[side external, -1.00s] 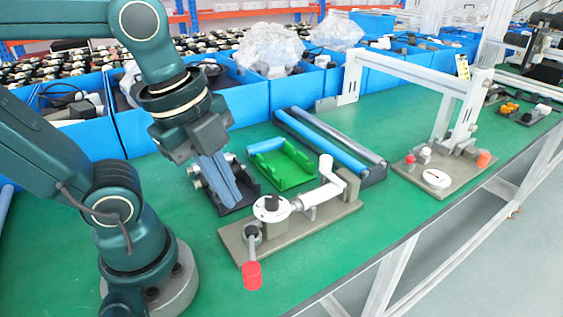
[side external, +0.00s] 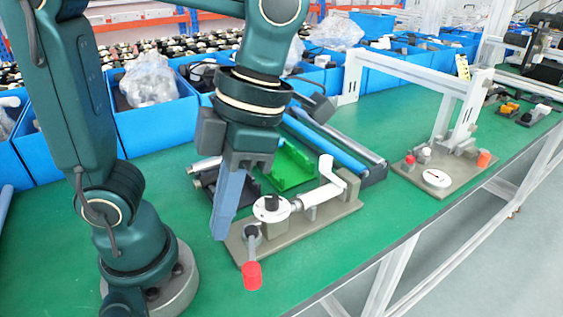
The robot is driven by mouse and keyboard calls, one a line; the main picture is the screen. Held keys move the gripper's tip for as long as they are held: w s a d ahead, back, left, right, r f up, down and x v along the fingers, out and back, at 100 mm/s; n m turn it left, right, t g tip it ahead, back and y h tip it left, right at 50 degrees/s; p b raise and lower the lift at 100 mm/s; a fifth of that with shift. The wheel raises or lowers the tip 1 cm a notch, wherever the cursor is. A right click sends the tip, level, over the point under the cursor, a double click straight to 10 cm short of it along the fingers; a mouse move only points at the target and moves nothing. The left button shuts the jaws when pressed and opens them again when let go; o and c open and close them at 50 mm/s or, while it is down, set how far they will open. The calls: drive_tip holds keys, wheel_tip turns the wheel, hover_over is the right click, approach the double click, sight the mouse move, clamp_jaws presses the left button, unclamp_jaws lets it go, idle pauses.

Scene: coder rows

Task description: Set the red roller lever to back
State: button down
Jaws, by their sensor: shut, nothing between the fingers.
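The red roller lever (side external: 251,272) is a grey rod with a red end. It hangs from a dark pivot at the left end of a grey metal fixture plate (side external: 318,222) and points toward the front edge of the table. The plate also bears a white round dial and a white cylinder with a crank. My gripper (side external: 222,236) points down with its blue fingers shut and empty. In the picture its tips are just left of the lever's pivot, above the red end and apart from it. How far it stands from the lever in depth I cannot tell.
A green tray (side external: 291,168) and a dark holder (side external: 213,196) lie behind the fixture, partly hidden by my arm. A white gantry fixture (side external: 432,172) stands at right. Blue bins (side external: 150,122) line the back. The table in front of the fixture is clear.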

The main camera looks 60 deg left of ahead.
sight(251, 251)
drive_tip(key=shift+s+d+f, duration=0.1)
drive_tip(key=shift+d+f, duration=0.05)
drive_tip(key=shift+f, duration=0.05)
idle(0.3)
drive_tip(key=d+x, duration=0.1)
drive_tip(key=x, duration=0.9)
drive_tip(key=shift+w+a, duration=0.15)
drive_tip(key=shift+w, duration=1.75)
